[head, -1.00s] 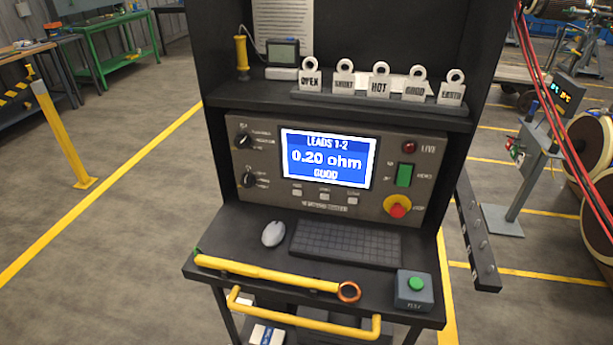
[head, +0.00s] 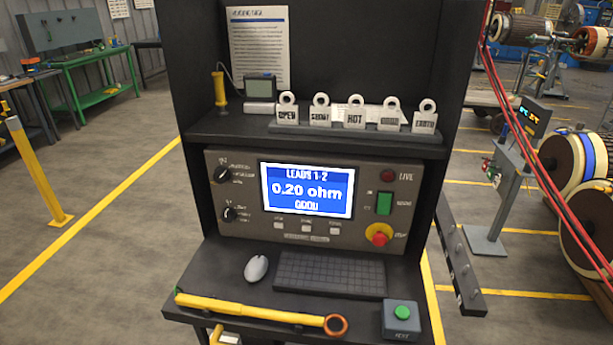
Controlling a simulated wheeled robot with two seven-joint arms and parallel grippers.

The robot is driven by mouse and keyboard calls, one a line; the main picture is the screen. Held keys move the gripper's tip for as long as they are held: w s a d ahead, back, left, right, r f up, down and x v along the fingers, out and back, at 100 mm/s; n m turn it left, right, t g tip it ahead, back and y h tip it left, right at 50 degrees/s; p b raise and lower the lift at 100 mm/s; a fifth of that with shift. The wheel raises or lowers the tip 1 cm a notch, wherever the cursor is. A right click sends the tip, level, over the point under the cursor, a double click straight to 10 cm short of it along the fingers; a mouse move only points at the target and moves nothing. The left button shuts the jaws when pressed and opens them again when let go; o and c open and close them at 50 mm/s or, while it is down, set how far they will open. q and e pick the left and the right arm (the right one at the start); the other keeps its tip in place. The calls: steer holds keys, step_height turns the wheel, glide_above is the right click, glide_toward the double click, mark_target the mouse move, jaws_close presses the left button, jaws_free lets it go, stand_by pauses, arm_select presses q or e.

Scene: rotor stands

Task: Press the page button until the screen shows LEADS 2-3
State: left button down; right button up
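The tester panel (head: 400,225) sits in a dark cabinet. Its blue screen (head: 307,190) reads LEADS 1-2, 0.20 ohm, with GOOD below. Three small pale buttons stand in a row under the screen: a left button (head: 278,225), a middle button (head: 306,228) and a right button (head: 335,231). Their labels are too small to read surely, so I cannot tell which is the page button. Neither of my grippers is in view.
Two dark knobs are left of the screen; a green switch (head: 384,203) and red stop button (head: 379,235) are right. The shelf below holds a mouse (head: 256,268), keyboard (head: 330,275), yellow-handled tool (head: 250,311) and green-button box (head: 401,320). Tags (head: 355,115) stand above.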

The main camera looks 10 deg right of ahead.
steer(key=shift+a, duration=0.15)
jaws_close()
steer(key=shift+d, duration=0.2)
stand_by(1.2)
